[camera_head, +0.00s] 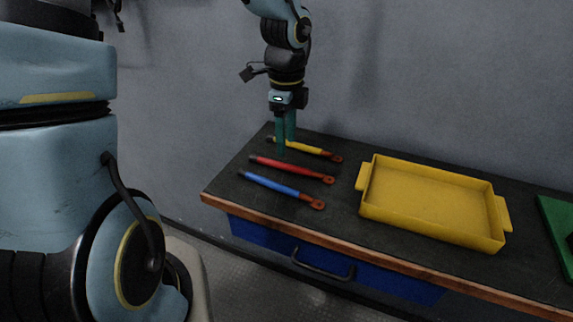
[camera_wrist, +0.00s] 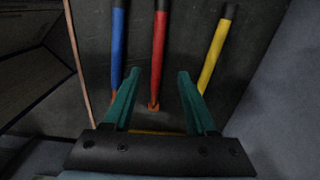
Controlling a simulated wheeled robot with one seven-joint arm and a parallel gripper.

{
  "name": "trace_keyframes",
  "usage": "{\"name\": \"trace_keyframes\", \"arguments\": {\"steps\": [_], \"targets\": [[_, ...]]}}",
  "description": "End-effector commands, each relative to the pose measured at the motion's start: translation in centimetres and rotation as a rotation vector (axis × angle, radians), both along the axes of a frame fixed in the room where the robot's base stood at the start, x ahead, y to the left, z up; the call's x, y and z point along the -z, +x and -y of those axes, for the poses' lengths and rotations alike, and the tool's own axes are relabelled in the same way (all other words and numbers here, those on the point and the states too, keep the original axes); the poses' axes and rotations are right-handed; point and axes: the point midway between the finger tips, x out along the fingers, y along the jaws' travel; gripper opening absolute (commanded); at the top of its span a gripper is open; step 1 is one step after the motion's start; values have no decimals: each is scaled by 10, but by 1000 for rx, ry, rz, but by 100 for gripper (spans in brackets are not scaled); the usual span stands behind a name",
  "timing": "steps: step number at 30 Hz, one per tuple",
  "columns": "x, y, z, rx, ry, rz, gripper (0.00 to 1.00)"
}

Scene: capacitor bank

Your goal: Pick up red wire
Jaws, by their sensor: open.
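The red wire (camera_head: 290,168) lies on the dark bench top between the blue wire (camera_head: 275,186) and the yellow wire (camera_head: 308,147). It has a dark end at the left and an orange-brown lug at the right. In the wrist view the red wire (camera_wrist: 158,50) runs down the middle, its lug end between the fingertips in the picture. My gripper (camera_head: 286,150) points down over the left part of the wires, fingers apart and empty. In the wrist view its green fingers (camera_wrist: 155,82) are spread either side of the red wire. Their height above it is hard to tell.
A yellow tray (camera_head: 430,238) stands empty on the bench (camera_head: 345,180), right of the wires. A green object (camera_head: 556,222) is at the far right edge. A grey wall (camera_head: 430,80) rises behind the bench. A blue drawer (camera_head: 275,246) with a handle is below the front edge.

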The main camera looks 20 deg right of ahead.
Motion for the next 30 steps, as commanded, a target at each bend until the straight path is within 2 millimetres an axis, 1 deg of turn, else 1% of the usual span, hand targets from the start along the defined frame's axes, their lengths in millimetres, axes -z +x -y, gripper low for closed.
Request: {"name": "trace_keyframes", "arguments": {"steps": [7, 12, 15, 18, 23, 24, 26, 30], "targets": [[19, -2, -1, -1, 1, -3, 57], [45, -4, -3, -1, 1, -2, 57], [55, -4, -2, -1, 0, 0, 57], [60, -3, -3, -3, -1, 1, 57], [60, -3, -3, -3, 0, 1, 57], [60, -3, -3, -3, -1, 2, 56], [60, -3, -3, -3, -1, 1, 50], [60, -3, -3, -3, -1, 1, 34]]}}
